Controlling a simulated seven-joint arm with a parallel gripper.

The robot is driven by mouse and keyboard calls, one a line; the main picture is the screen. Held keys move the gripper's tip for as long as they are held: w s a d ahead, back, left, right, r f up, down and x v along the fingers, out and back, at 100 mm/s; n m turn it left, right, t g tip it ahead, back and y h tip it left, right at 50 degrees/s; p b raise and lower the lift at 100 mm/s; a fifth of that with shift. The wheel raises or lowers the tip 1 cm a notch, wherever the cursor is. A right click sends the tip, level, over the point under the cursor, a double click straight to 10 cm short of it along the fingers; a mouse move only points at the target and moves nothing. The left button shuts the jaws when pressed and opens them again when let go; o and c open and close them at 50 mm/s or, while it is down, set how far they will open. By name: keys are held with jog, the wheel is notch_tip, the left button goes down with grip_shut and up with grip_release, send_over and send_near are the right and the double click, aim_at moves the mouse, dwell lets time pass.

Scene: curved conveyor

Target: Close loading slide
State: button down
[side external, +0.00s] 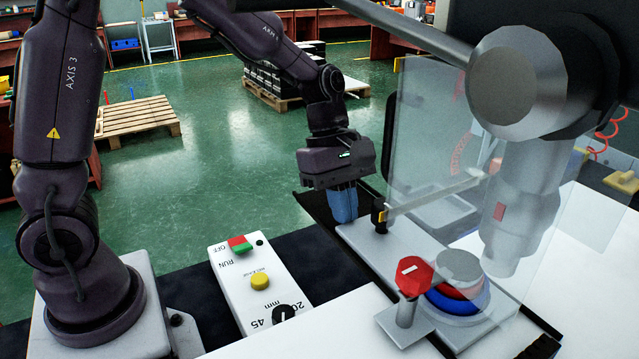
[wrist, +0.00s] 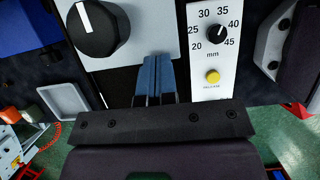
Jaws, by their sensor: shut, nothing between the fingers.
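My gripper (side external: 343,206) points down with its blue fingers together and nothing between them. In the side external view its fingertips are left of a black knob (side external: 379,212) at the near end of a metal bar (side external: 432,197). The bar runs over a pale plate (side external: 372,243) and behind a clear guard. I cannot tell for certain which part is the loading slide. In the wrist view the shut gripper (wrist: 158,62) is between a large black knob with a white line (wrist: 98,29) on a pale plate and a control panel (wrist: 212,85).
The control box (side external: 262,287) with a yellow button (side external: 260,281) stands left of the machine. A clear guard (side external: 425,125), a red octagonal knob (side external: 413,276) and a blue-and-red round part (side external: 457,295) are to the right. A grey tray (wrist: 62,101) lies left in the wrist view.

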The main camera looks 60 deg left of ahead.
aim_at(361, 214)
jog(key=a, duration=0.2)
jog(key=a+r, duration=0.1)
jog(key=a, duration=0.1)
jog(key=shift+a, duration=0.25)
jog(key=w+a+r, duration=0.4)
jog(key=r, duration=0.4)
jog(key=x, duration=0.9)
jog(key=shift+f, duration=0.2)
jog(key=d, duration=0.3)
jog(key=shift+d+f, duration=0.1)
jog(key=shift+f, duration=0.05)
jog(key=shift+d, duration=0.45)
